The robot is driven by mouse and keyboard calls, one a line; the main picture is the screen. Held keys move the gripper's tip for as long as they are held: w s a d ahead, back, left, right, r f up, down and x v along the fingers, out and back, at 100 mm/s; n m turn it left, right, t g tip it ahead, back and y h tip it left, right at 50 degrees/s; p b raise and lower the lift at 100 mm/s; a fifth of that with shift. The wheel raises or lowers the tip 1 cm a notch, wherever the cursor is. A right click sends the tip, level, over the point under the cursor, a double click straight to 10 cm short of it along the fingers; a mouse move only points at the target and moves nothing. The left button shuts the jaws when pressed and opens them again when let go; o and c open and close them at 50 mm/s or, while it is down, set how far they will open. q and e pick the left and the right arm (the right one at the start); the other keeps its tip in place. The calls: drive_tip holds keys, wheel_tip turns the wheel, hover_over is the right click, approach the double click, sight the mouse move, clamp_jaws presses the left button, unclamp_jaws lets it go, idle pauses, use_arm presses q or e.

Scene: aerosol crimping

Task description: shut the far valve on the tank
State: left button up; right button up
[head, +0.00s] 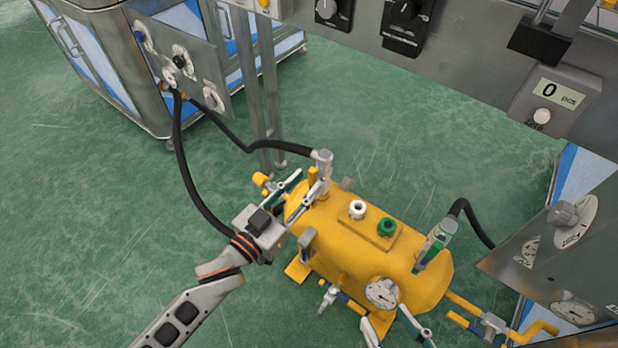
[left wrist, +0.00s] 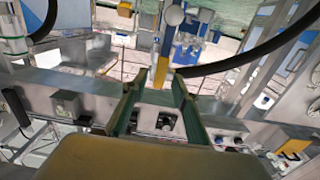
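The yellow tank (head: 345,245) lies on the green floor. At its far left end stands a grey valve fitting (head: 322,165) with a black hose; a yellow piece shows beside it. My left gripper (head: 309,183) is at this fitting, its two fingers apart. In the left wrist view the fingers (left wrist: 163,82) are also apart, with a blue and yellow bar (left wrist: 166,50) topped by a grey knob showing between their tips; contact cannot be told. My right gripper (head: 385,314) is partly cut off at the bottom edge, its fingers apart near the tank's gauge (head: 381,293).
A green-and-grey fitting (head: 436,243) with a second hose stands on the tank's right. White (head: 357,209) and green (head: 386,227) caps sit on top. Yellow pipework (head: 530,335) lies at the right. A hose (head: 180,170) runs to the cabinet panel. A metal machine overhangs above.

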use_arm(q)
drive_tip(key=shift+x, duration=0.85)
drive_tip(key=shift+w+d, duration=0.2)
use_arm(e)
drive_tip(key=shift+s+a+f+m, duration=0.15)
drive_tip(key=shift+s+a+m, duration=0.05)
drive_tip(key=shift+a+m, duration=0.15)
use_arm(q)
clamp_jaws()
